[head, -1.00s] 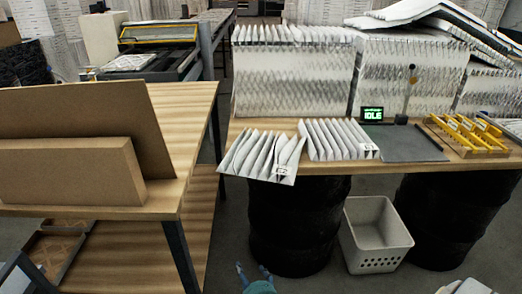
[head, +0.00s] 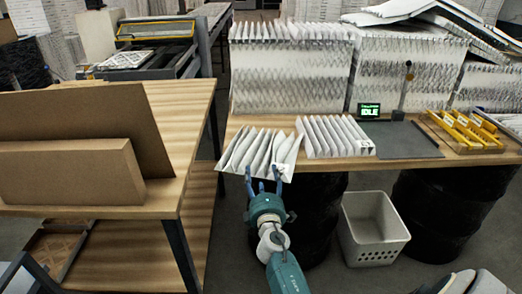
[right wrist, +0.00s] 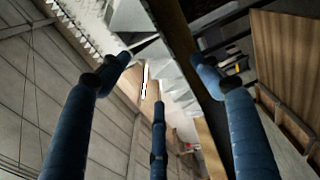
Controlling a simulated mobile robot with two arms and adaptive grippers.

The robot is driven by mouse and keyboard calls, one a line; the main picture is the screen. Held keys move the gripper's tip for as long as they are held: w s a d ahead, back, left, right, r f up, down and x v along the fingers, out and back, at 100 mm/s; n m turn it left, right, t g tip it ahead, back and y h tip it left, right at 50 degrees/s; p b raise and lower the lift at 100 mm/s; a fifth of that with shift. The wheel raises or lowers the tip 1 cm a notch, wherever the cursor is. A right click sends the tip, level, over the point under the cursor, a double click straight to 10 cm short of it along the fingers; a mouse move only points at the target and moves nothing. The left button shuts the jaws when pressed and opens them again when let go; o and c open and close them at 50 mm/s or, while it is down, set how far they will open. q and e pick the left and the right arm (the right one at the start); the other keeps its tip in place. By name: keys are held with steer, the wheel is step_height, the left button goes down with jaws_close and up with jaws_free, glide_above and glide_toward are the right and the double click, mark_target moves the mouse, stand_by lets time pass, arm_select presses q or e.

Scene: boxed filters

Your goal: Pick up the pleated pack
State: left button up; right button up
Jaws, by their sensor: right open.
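Two small white pleated packs lie on the wooden table. The left pack (head: 256,148) is fanned unevenly, with its near edge at or slightly over the table's front edge. The right pack (head: 331,136) has more even folds and lies beside it. My right gripper (head: 263,174) is open and empty, its blue fingers pointing up at the left pack's near edge. I cannot tell whether they touch it. In the right wrist view the spread fingers (right wrist: 158,75) show with pale folded material beyond them. My left gripper is not in view.
Large pleated blocks (head: 292,75) stand along the table's back. A display reading IDLE (head: 369,110), a dark mat (head: 404,140) and a yellow-barred tray (head: 463,132) are to the right. A white basket (head: 374,228) and black drums stand below. A cardboard-laden bench (head: 195,120) is left.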

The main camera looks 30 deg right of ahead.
mark_target(261, 171)
steer(key=x, duration=0.4)
steer(key=shift+w+d, duration=0.1)
steer(key=shift+r, duration=0.15)
steer(key=shift+c, duration=1)
steer(key=c, duration=1)
